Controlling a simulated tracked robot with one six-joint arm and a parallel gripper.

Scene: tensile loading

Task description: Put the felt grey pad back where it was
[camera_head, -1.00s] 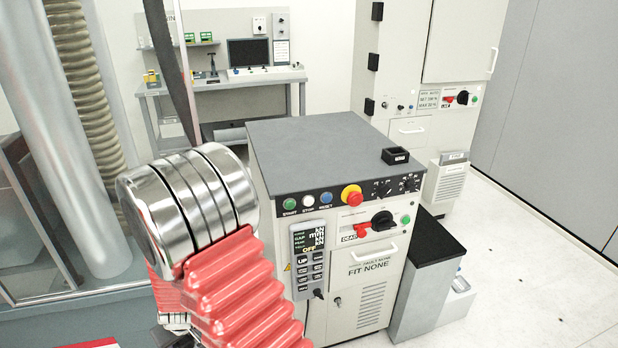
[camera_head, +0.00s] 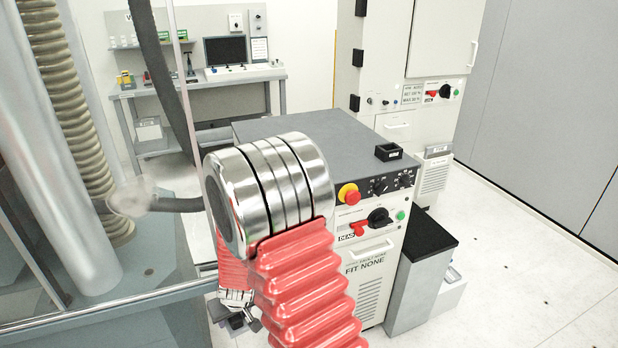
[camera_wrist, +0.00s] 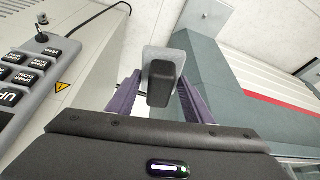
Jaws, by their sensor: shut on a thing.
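In the wrist view, my gripper (camera_wrist: 160,96) is shut on a dark grey block with rounded edges, which I take to be the felt grey pad (camera_wrist: 160,84). It sits between the two purple fingers. A lighter grey plate (camera_wrist: 164,53) shows directly behind the pad; I cannot tell whether the two are joined. The floor lies beyond them. In the head view my red-sleeved arm hides the held pad.
The control cabinet (camera_head: 352,140) stands ahead, with a small black tray (camera_head: 388,152) on its grey top. A black-topped grey step (camera_head: 428,237) stands at its right. Glass panels (camera_head: 110,262) are on the left. A workbench (camera_head: 205,85) is at the back. The right floor is clear.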

